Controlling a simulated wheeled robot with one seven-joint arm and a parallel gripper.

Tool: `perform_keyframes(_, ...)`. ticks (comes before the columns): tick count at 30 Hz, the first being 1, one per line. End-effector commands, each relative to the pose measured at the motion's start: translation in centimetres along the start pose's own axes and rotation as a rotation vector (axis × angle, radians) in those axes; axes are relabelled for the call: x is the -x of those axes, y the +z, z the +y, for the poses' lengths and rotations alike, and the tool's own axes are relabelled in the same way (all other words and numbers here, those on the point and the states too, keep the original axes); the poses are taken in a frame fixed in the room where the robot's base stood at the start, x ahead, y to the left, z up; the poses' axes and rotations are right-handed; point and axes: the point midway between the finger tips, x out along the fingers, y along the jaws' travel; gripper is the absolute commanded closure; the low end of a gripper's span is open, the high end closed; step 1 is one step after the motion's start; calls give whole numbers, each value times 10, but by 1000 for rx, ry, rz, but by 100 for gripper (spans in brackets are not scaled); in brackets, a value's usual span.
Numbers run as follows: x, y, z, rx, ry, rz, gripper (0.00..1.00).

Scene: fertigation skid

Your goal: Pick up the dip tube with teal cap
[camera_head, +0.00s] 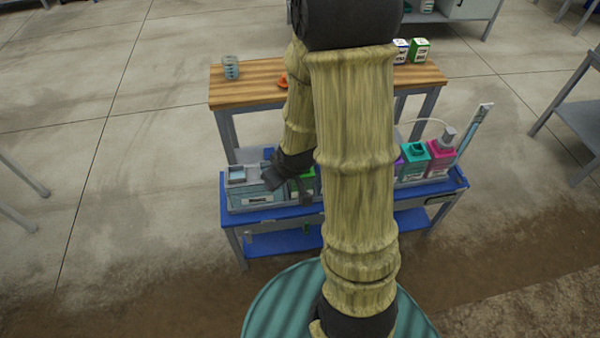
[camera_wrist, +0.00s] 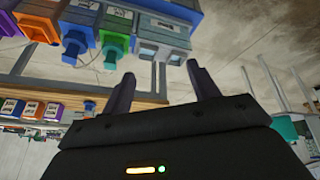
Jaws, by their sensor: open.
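In the head view a teal container with a teal cap (camera_head: 417,148) stands in the row on the blue bench, right of my arm. I cannot make out a dip tube below this cap. A thin pale tube (camera_head: 430,122) arches above the containers. My gripper (camera_head: 288,184) is over the left part of the bench, beside a grey tank and a green container, well left of the teal cap. In the wrist view my gripper (camera_wrist: 160,72) is open with nothing between its fingers. A blue-capped container (camera_wrist: 75,48) shows there beyond the left finger. My arm hides the bench's middle.
The grey tank (camera_head: 255,187) and green container (camera_head: 308,181) are near my gripper. A magenta container (camera_head: 440,158) and a tall slanted clear column (camera_head: 475,127) stand at the right end. A wooden table (camera_head: 245,92) behind holds a clear cup (camera_head: 231,68) and boxes. Floor around is open.

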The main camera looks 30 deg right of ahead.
Motion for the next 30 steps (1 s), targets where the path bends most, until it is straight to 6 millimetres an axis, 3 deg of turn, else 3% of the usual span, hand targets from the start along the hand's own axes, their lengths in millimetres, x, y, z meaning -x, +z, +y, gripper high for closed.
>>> perform_keyframes(1, -26, 8, 3, 15, -10, 26, 40)
perform_keyframes(6, -80, 14, 10, 74, -37, 175, 40)
perform_keyframes(15, -147, 25, 16, 62, -36, 499, 40)
perform_keyframes(22, -171, 37, 31, -57, 64, 768, 40)
perform_keyframes(30, -172, 70, 71, -290, 312, 1015, 40)
